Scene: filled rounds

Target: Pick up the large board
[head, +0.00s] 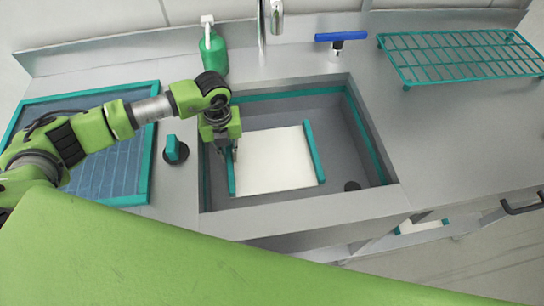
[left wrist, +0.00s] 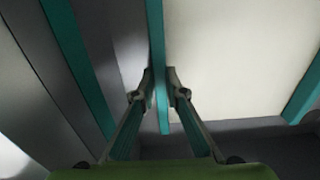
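The large board (head: 272,162) is a white slab with teal strips along its left and right edges. It lies inside the sink basin, toward its left. My left gripper (head: 234,152) points down at the board's left teal strip. In the left wrist view the fingers (left wrist: 159,80) stand on either side of that strip, with the tips close against it. They look shut on it, and the board's white face (left wrist: 235,50) lies to the right. The arm hides part of the strip in the head view. My right gripper is not in view.
The sink (head: 375,172) has a grey rim. A green bottle (head: 215,55) and a faucet (head: 277,18) stand behind it. A teal rack (head: 465,55) is at right, a teal-rimmed tray (head: 110,175) at left.

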